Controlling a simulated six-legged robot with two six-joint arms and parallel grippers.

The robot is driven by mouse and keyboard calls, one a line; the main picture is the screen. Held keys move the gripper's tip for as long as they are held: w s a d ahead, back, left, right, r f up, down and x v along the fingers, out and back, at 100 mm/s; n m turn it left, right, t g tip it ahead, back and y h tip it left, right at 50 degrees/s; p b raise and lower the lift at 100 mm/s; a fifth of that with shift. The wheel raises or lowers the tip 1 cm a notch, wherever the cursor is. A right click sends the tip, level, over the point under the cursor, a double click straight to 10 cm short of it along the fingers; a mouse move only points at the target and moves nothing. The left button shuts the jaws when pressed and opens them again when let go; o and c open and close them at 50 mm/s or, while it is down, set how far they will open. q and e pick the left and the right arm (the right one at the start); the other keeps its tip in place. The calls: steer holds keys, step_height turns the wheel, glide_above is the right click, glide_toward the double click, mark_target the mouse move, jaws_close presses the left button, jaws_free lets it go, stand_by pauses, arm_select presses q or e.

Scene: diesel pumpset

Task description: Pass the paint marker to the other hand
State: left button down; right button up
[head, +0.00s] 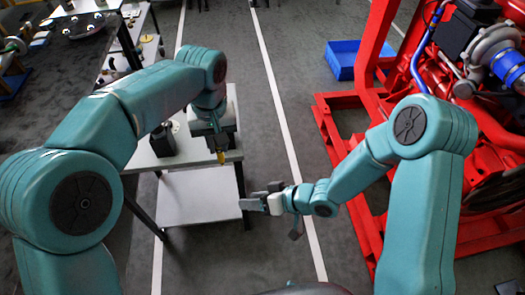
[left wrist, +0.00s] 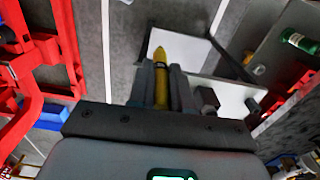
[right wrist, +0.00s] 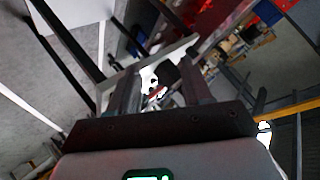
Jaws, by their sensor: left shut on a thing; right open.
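The paint marker (head: 221,158) is yellow. In the head view its tip points down below my left gripper (head: 217,143), which is above the front of the small table. In the left wrist view the marker (left wrist: 160,76) is between the two fingers of the left gripper (left wrist: 161,86), its pointed end sticking out past them. The fingers hide part of its body. My right gripper (head: 258,197) is lower and to the right, apart from the marker, with its jaws pointing left. In the right wrist view the right gripper (right wrist: 158,92) is open, with no object held between its fingers.
A small grey table (head: 190,148) with a lower shelf (head: 200,195) stands under my left gripper, a black item (head: 162,141) on its top. A red engine frame (head: 345,130) stands at the right, a blue bin (head: 343,60) behind. The floor between is clear.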

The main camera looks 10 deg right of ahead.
step_height(320, 180, up, 8)
steer(key=w+n+y, duration=0.2)
steer(key=n, duration=0.3)
arm_select(q)
steer(key=shift+s, duration=0.1)
arm_select(e)
steer(key=n, duration=0.4)
glide_toward(221, 158)
steer(key=x, duration=1.1)
jaws_close()
arm_select(q)
steer(key=c, duration=1)
jaws_free()
arm_select(e)
steer(key=shift+s+a+n, duration=0.1)
steer(key=shift+n, duration=0.2)
arm_select(q)
steer(key=shift+o, duration=0.2)
steer(key=shift+d, duration=0.1)
